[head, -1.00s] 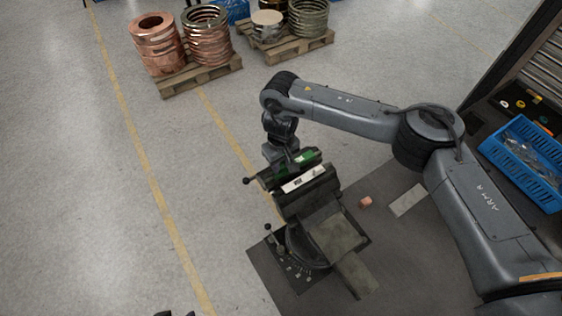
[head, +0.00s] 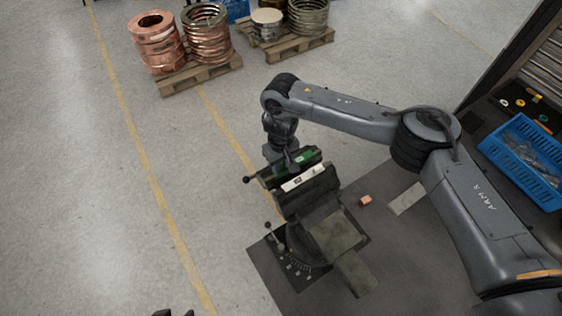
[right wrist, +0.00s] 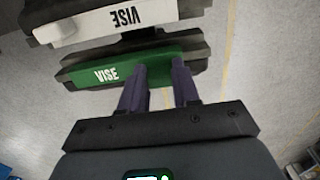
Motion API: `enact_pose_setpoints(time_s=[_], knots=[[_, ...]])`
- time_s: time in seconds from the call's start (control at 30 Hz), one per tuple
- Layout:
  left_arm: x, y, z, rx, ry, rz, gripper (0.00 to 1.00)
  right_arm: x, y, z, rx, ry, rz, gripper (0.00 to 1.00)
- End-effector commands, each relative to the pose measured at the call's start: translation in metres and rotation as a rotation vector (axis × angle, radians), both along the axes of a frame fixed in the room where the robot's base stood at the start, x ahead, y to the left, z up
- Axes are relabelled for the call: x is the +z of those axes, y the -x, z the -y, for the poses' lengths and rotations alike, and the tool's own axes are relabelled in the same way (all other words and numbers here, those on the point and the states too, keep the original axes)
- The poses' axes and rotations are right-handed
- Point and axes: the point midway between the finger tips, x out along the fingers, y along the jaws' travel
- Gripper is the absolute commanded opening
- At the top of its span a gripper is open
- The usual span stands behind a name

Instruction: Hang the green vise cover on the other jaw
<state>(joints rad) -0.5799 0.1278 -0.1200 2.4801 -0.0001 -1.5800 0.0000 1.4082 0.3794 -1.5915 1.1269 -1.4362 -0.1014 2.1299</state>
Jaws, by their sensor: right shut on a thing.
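The green vise cover (right wrist: 112,72), marked VISE, lies along the dark outer jaw in the right wrist view. In the head view its green strip (head: 306,157) shows at the far jaw of the vise (head: 312,190). My right gripper (right wrist: 160,68) is shut on the green cover, with its fingers at the cover's middle. Whether the cover is fully seated is unclear. A white cover (right wrist: 88,27), also marked VISE, is on the other jaw, apart from the green one; it shows in the head view too (head: 304,178). Dark tips of my left gripper (head: 173,313) show at the bottom edge.
A small copper piece (head: 365,199) and a pale flat plate (head: 407,198) lie on the dark bench (head: 385,235) right of the vise. A blue crate (head: 520,160) stands at the right. Pallets with copper coils (head: 207,35) stand on the floor behind. The floor at left is clear.

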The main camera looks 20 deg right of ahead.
Motion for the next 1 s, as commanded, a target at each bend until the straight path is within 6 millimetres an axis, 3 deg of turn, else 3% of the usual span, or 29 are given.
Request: enact_pose_setpoints(time_s=[1.0], knots=[[0.0058, -0.0001, 0.0010, 0.003, 0.004, 0.000, 0.61, -0.0029, -0.0002, -0.0002, -0.001, 0.000, 0.000, 0.01]])
